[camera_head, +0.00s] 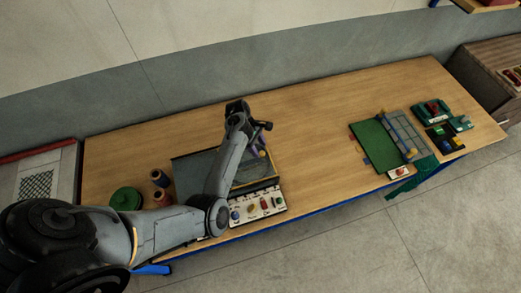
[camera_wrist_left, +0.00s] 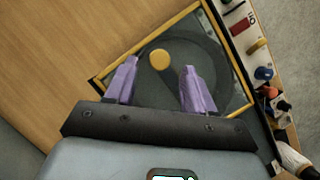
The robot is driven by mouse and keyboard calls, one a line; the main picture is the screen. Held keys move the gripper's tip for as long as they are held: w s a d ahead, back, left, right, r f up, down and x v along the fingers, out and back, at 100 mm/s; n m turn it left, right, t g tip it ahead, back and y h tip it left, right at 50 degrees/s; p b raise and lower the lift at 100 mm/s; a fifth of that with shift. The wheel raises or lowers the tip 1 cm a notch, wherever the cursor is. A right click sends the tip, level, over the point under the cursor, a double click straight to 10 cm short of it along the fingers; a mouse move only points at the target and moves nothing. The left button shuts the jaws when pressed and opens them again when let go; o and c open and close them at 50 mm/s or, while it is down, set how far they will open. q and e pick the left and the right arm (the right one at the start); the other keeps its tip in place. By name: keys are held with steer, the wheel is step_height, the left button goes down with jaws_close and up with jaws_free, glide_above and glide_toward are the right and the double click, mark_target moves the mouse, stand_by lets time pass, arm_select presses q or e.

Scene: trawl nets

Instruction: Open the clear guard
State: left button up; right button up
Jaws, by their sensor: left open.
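The clear guard (camera_head: 267,183) is a see-through panel with a yellow edge on the near left part of the table, partly hidden by my left arm. In the left wrist view the guard (camera_wrist_left: 228,60) lies flat, and a dark round shape shows through it. A yellow knob (camera_wrist_left: 160,60) stands on it. My left gripper (camera_wrist_left: 161,66) is open, its two purple fingers one on each side of the knob and apart from it as seen. In the head view the left gripper (camera_head: 260,143) is over the guard. My right gripper is not in view.
A white control strip (camera_head: 262,203) with several coloured knobs runs along the guard's near side. A green spool (camera_head: 126,198) and small thread spools (camera_head: 160,178) stand to the left. A green board (camera_head: 373,143) lies at the right. The middle of the table is clear.

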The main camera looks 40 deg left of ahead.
mark_target(262, 153)
arm_select(q)
steer(key=shift+x, duration=1.55)
steer(key=shift+c, duration=0.3)
jaws_close()
